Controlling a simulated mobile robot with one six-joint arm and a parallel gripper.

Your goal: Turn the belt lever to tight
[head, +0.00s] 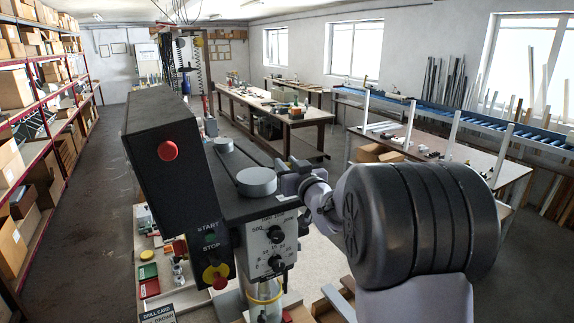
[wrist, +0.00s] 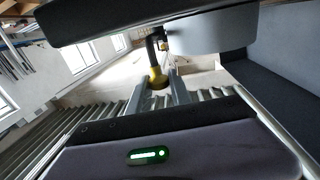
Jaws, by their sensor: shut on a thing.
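The belt lever (wrist: 157,76) is a dark bent rod with a yellow knob, seen in the wrist view beside a grey round pulley (wrist: 212,32). My gripper (wrist: 159,84) has its two grey fingers on either side of the knob and is shut on it. In the head view my gripper (head: 291,178) reaches in from the right at the side of the drill press head (head: 243,205). The lever is hidden there behind my gripper and wrist. Any tight or loose mark for the lever cannot be made out.
Workbenches (head: 272,110) stand behind. Shelves (head: 40,140) line the left wall.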

